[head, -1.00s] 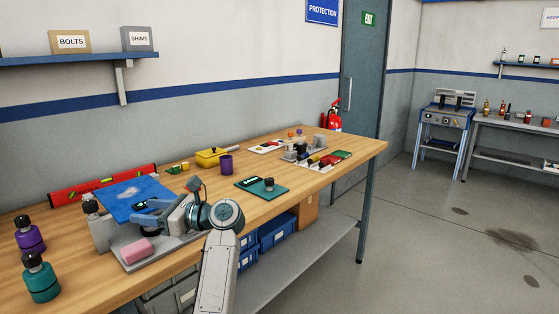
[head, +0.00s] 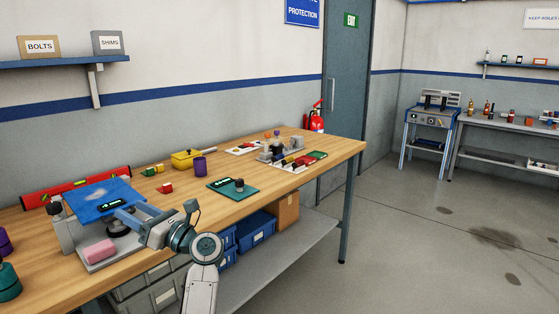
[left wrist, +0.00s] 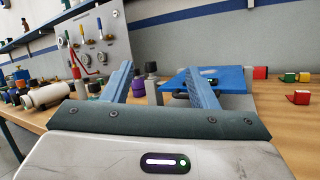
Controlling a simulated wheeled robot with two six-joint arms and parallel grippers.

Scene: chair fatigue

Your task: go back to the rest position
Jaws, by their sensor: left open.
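My left gripper (head: 116,208) is at the left of the wooden bench (head: 240,203), just in front of a blue plate (head: 98,192) on a grey fixture (head: 66,236). In the left wrist view the two blue-grey fingers of the left gripper (left wrist: 160,82) are spread apart with nothing between them. The blue plate (left wrist: 230,78) shows behind the right finger there. A pink block (head: 99,250) lies on the fixture's base. My right gripper is not in view.
A red level (head: 75,186), a red block (head: 165,188), a purple cup (head: 200,165) and a teal board (head: 232,190) are on the bench. Teal (head: 8,282) and purple bottles stand at the left edge. Open floor (head: 430,250) lies right of the bench.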

